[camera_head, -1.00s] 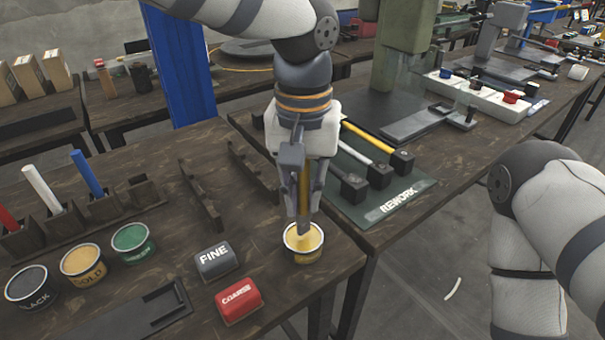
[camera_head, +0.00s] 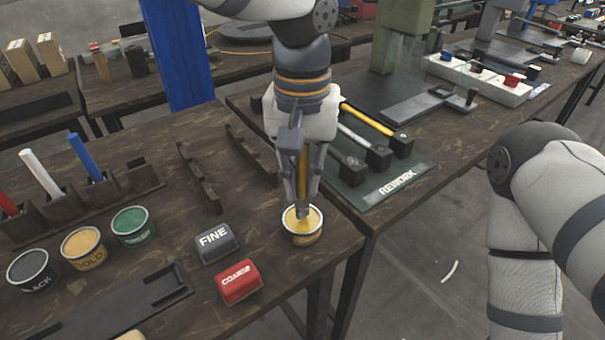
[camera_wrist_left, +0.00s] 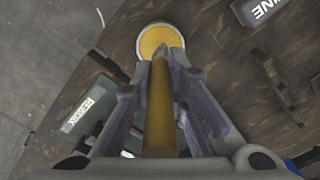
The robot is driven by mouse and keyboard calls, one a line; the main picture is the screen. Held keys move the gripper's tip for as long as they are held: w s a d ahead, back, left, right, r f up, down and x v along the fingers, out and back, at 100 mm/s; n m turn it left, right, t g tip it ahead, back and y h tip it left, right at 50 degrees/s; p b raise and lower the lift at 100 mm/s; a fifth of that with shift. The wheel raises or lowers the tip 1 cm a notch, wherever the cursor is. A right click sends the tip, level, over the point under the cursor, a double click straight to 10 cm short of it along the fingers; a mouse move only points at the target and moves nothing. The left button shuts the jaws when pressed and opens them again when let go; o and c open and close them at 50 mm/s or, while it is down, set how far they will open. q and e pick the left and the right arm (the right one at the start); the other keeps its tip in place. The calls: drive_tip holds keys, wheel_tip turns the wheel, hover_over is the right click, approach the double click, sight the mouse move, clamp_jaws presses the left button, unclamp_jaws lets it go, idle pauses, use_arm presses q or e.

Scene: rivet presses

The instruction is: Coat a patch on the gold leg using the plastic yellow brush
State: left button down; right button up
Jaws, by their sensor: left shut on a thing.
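My left gripper (camera_head: 302,192) is shut on the yellow brush (camera_head: 304,165) and holds it nearly upright, tip down. The brush shows lengthwise between the fingers in the left wrist view (camera_wrist_left: 158,115). Its grey tip is at the mouth of an open tin of yellow paint (camera_head: 302,236); I cannot tell whether it touches the paint. The gold leg (camera_head: 366,119), a yellow bar with a black block at its end, lies on the green REWORK mat (camera_head: 405,183), beside a silver one and a darker one. My right gripper is out of view.
Black, gold and green tins (camera_head: 130,228) stand at the left, before holders with red, white and blue handles (camera_head: 86,157). A grey FINE block (camera_head: 216,247) and a red COARSE block (camera_head: 239,286) sit left of the paint tin. A gap separates the front tables.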

sight(302, 196)
use_arm(q)
drive_tip(key=shift+f, duration=0.4)
idle(0.4)
drive_tip(key=shift+f, duration=0.1)
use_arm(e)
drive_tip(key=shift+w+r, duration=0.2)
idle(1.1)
use_arm(q)
wheel_tip(302, 196, up, 5)
drive_tip(key=shift+r+p, duration=0.1)
drive_tip(key=shift+p, duration=0.55)
drive_tip(key=shift+r, duration=1)
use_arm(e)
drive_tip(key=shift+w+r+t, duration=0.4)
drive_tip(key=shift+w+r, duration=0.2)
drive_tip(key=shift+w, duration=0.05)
